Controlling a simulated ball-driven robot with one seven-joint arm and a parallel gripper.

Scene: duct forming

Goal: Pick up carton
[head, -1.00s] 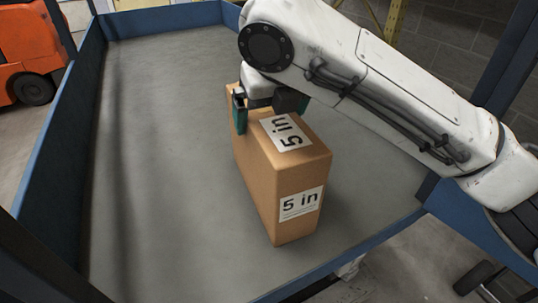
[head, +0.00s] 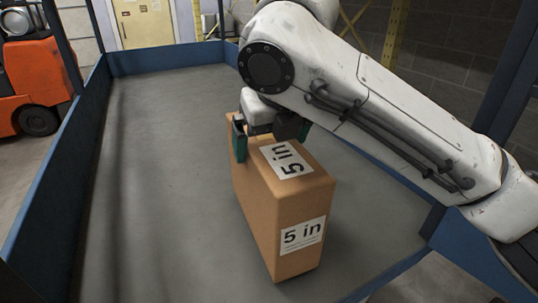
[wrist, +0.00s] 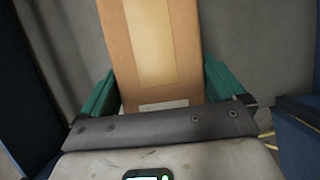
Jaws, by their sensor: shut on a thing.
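A brown carton (head: 258,200) with white "5 in" labels on its top and end stands upright in the head view, over the grey floor of a blue-walled bin. My gripper (head: 264,142) is at the carton's far upper end, its green fingers on both sides of it. In the wrist view the carton (wrist: 190,55) fills the space between the green fingers of my gripper (wrist: 158,92). It is shut on the carton. I cannot tell whether the carton's underside touches the bin floor.
The bin (head: 150,150) has a grey floor and low blue walls (head: 50,180). The floor left of the carton is clear. An orange vehicle (head: 35,85) stands outside at the left. A pale door (head: 142,22) is at the back.

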